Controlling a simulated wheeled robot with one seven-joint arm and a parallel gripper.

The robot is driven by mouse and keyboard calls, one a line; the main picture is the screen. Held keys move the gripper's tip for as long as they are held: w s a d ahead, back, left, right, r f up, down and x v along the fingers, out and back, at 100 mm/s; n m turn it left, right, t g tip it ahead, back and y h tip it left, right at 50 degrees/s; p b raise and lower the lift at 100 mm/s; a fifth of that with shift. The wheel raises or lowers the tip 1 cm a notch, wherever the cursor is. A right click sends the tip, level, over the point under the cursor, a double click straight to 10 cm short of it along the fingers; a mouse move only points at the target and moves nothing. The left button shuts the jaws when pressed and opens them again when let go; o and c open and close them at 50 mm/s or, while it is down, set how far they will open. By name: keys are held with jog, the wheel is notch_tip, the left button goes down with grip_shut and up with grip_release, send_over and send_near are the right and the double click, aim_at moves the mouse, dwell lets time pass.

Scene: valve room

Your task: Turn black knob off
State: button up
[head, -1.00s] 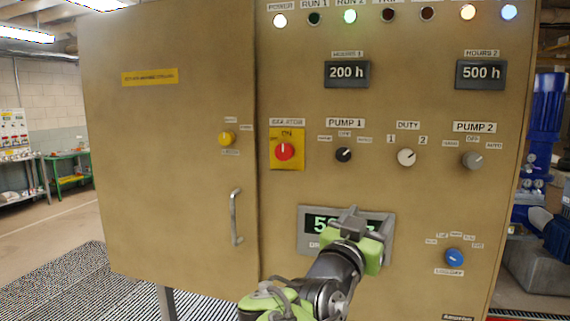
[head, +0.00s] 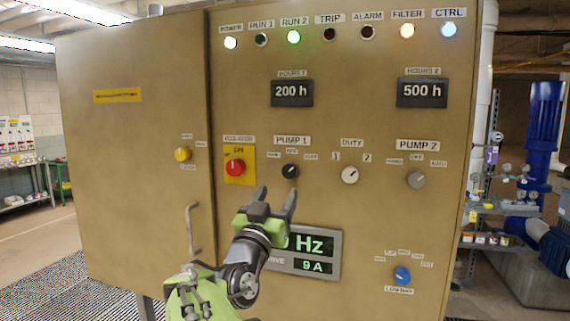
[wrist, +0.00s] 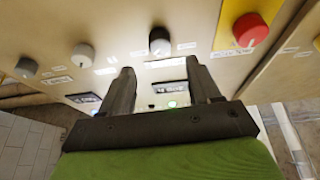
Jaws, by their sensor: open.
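The black knob (head: 290,171) sits under the PUMP 1 label on the tan panel, with small position labels around its top. Its pale pointer mark seems to lean to the upper right, toward the right-hand label. It also shows in the wrist view (wrist: 159,41), just beyond and between my fingertips. My gripper (head: 276,194) is open and empty, its two fingers pointing up at the panel just below the black knob. Nothing is between the fingers, and they look apart from the knob.
A red isolator knob (head: 235,167) on a yellow plate is left of the black knob. The white DUTY knob (head: 350,175) and grey PUMP 2 knob (head: 416,179) are to its right. A display (head: 318,252) is partly behind my gripper. A door handle (head: 191,229) protrudes at left.

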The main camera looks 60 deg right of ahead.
aim_at(288, 172)
jog(key=p+x, duration=0.3)
jog(key=x, duration=0.4)
jog(key=shift+d+r, duration=0.2)
jog(key=shift+r, duration=0.1)
jog(key=shift+d+p, duration=0.3)
jog(key=shift+d, duration=0.1)
jog(key=c, duration=1)
